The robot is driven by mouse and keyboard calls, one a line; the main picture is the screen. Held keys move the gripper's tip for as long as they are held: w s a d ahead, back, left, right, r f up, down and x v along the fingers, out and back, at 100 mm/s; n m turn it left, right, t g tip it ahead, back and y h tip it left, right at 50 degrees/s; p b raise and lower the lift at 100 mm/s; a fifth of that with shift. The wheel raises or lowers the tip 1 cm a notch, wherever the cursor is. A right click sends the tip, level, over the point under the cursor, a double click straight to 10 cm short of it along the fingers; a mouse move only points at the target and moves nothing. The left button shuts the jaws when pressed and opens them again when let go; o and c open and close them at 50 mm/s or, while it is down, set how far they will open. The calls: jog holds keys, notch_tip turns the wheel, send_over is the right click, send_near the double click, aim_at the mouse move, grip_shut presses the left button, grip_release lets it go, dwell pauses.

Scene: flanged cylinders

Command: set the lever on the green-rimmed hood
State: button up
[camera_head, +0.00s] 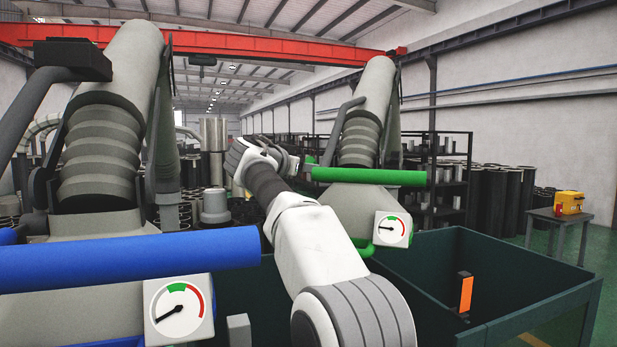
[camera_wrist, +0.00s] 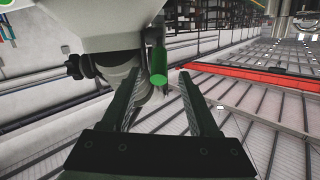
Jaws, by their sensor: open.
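The green-rimmed hood (camera_head: 350,208) is right of centre in the head view, a pale hood with a green bar (camera_head: 368,176) along its front edge and a ribbed grey duct above. A gauge (camera_head: 391,229) sits on its front. In the wrist view the bar's green end (camera_wrist: 156,65) shows between my fingers, beside the pale hood body (camera_wrist: 95,22). A dark knob-like part (camera_wrist: 73,67) is at its left; I cannot tell whether it is the lever. My gripper (camera_wrist: 159,75) is open and empty near the bar; its fingers are mostly hidden in the head view.
A blue-rimmed hood (camera_head: 130,260) with its own gauge (camera_head: 179,308) stands at left. Below the green-rimmed hood is a dark green bin (camera_head: 540,262) holding an upright orange-faced piece (camera_head: 466,293). A yellow box (camera_head: 569,202) stands on a table at right.

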jog(key=b+v, duration=0.3)
jog(key=v, duration=0.4)
jog(key=shift+s, duration=0.2)
